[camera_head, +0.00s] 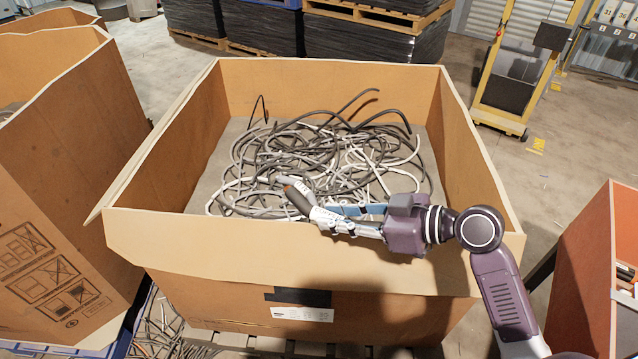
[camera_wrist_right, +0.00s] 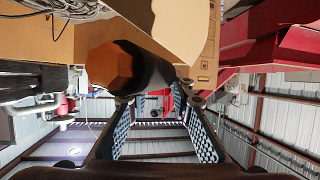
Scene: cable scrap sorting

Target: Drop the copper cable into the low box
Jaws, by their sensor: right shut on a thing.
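My right gripper (camera_head: 318,216) is shut on the copper cable (camera_head: 298,200), a short thick dark piece with a copper-orange end. It holds the cable over the near part of the wide open cardboard box (camera_head: 300,245), which looks like the low box. In the right wrist view the cable (camera_wrist_right: 150,72) lies across the fingertips of the gripper (camera_wrist_right: 150,95), its orange cut face towards the camera. Tangled grey, black and white cables (camera_head: 310,160) lie in the box below. My left gripper is not in view.
A taller-looking cardboard box (camera_head: 60,190) stands at the left. An orange-red container (camera_head: 590,270) stands at the right. Wrapped pallets (camera_head: 370,40) and a yellow-framed cart (camera_head: 510,85) are behind. Some loose cables (camera_head: 160,330) lie low at the front left.

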